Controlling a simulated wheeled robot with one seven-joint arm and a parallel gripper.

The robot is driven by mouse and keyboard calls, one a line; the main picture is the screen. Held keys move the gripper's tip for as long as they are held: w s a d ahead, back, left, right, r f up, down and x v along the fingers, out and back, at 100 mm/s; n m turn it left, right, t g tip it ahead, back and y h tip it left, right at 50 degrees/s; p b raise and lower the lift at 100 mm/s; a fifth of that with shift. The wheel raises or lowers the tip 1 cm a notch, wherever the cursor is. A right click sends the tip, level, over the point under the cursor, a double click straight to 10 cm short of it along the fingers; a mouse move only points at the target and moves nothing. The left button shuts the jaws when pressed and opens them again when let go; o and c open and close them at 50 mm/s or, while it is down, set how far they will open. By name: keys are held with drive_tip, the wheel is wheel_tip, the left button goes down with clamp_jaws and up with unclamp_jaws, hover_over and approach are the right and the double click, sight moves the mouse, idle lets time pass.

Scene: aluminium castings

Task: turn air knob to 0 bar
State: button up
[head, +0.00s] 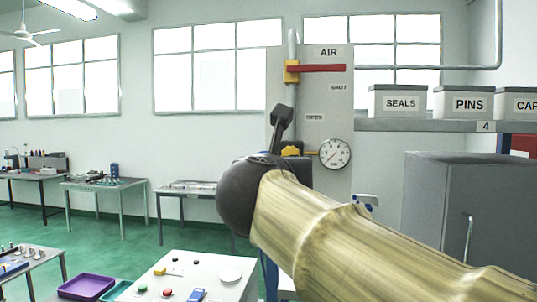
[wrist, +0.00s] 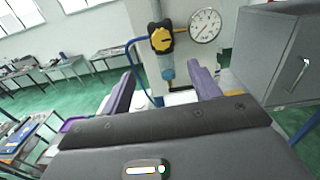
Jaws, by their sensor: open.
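The air knob (wrist: 161,40) is a yellow dial on a black regulator body, above a blue-tinted bowl, in the wrist view. In the head view only a yellow part of it (head: 291,151) shows, the rest behind my arm. A round white pressure gauge (wrist: 205,26) sits right of the knob, and the head view shows it too (head: 334,154). Its needle is too small to read surely. My gripper (wrist: 162,84) is open and empty, its two purple fingers apart. The knob appears beyond the fingertips, between their lines, with no contact visible. My arm hides the fingers in the head view.
The grey AIR panel (head: 341,82) carries a red lever (head: 316,68) on a yellow valve above the regulator. A grey cabinet (head: 436,205) stands to the right, below a shelf with labelled bins (head: 401,103).

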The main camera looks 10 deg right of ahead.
drive_tip(key=p+x, duration=0.4)
drive_tip(key=x, duration=1)
drive_tip(key=shift+w+d+p, duration=0.3)
drive_tip(key=shift+w, duration=0.05)
drive_tip(key=c, duration=1)
drive_tip(key=shift+o, duration=0.2)
